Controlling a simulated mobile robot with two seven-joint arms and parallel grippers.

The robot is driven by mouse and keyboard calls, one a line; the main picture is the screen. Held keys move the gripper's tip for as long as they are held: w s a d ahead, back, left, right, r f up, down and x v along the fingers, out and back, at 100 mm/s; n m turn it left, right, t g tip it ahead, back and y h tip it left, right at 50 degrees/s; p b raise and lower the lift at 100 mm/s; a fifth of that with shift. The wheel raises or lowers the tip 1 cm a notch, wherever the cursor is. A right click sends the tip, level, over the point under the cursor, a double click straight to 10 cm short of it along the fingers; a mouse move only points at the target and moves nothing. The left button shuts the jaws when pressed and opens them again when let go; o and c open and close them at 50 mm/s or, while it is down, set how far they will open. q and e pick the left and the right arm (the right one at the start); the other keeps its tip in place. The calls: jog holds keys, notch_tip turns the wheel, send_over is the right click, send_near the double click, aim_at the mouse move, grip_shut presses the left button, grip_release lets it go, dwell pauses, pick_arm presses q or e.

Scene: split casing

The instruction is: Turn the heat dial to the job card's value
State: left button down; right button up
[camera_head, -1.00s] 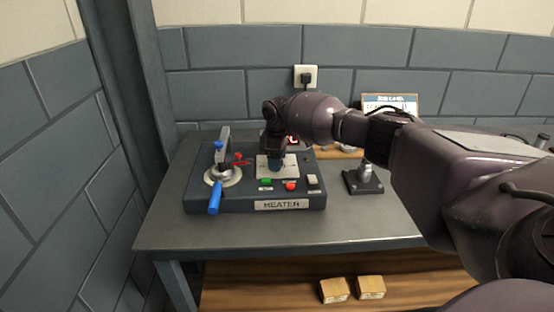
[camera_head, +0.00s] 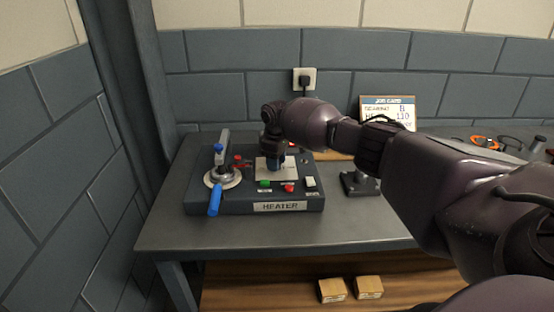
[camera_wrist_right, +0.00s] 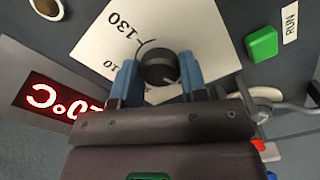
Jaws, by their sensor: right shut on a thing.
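The heat dial (camera_wrist_right: 158,68) is a black knob on a white scale plate (camera_wrist_right: 105,35); the wrist view shows 130 and a partly hidden number ending in 10. My right gripper (camera_wrist_right: 160,74) is shut on the dial, one blue finger on each side. In the head view the right gripper (camera_head: 274,158) reaches down onto the plate and hides the dial. The job card (camera_head: 376,102) stands at the back, partly covered by my arm; it reads bearing B and a heat line that looks like 110. My left gripper is not in view.
The heater (camera_head: 230,203) carries a blue-handled lever (camera_head: 215,199), a green button (camera_wrist_right: 262,44) and a red button (camera_head: 289,188). A red display (camera_wrist_right: 55,100) shows a partly hidden °C reading. A black stand (camera_head: 352,184) is to the right. The front table strip (camera_head: 220,231) is clear.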

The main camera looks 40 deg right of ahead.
jog(key=m+p, duration=0.1)
jog(key=m, duration=0.2)
jog(key=shift+r, duration=0.15)
jog(key=m+p, duration=0.3)
jog(key=m, duration=0.1)
jog(key=m+p, duration=0.1)
jog(key=m, duration=0.2)
jog(key=m+p, duration=0.1)
jog(key=m, duration=0.1)
jog(key=shift+m, duration=0.4)
jog(key=m, duration=0.2)
jog(key=shift+m+p, duration=0.4)
jog(key=m, duration=0.3)
jog(key=shift+m+p, duration=0.3)
jog(key=m, duration=0.4)
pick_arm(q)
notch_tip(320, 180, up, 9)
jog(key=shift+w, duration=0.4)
pick_arm(e)
jog(key=shift+m, duration=2.1)
